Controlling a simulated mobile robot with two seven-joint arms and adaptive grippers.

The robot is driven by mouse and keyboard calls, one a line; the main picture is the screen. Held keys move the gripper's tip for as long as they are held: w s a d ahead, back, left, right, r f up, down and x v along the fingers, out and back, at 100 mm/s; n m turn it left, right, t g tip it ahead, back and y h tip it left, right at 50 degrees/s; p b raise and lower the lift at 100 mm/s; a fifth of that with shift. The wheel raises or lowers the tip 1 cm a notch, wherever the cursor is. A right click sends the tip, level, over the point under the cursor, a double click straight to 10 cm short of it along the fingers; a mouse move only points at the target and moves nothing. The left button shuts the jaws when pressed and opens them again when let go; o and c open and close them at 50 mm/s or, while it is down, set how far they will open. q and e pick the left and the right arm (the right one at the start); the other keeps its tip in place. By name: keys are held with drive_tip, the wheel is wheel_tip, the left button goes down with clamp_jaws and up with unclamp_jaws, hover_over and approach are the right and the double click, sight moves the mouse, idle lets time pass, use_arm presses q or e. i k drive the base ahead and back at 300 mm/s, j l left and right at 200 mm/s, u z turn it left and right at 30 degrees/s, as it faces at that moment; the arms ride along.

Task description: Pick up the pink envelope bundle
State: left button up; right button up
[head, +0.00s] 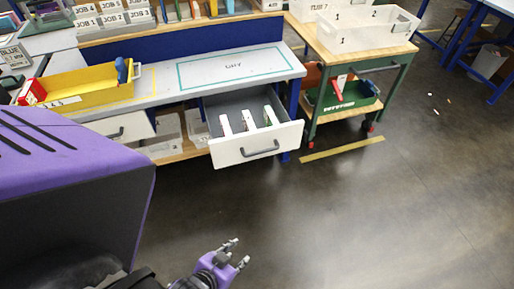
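I cannot make out a pink envelope bundle in the head view. My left gripper (238,253) is low in the picture, over the bare floor and well short of the workbench. Its two fingers look spread, with nothing between them. My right gripper is not in view.
The floor in front is free.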

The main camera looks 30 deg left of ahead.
sight(226, 126)
drive_tip(key=u, duration=2)
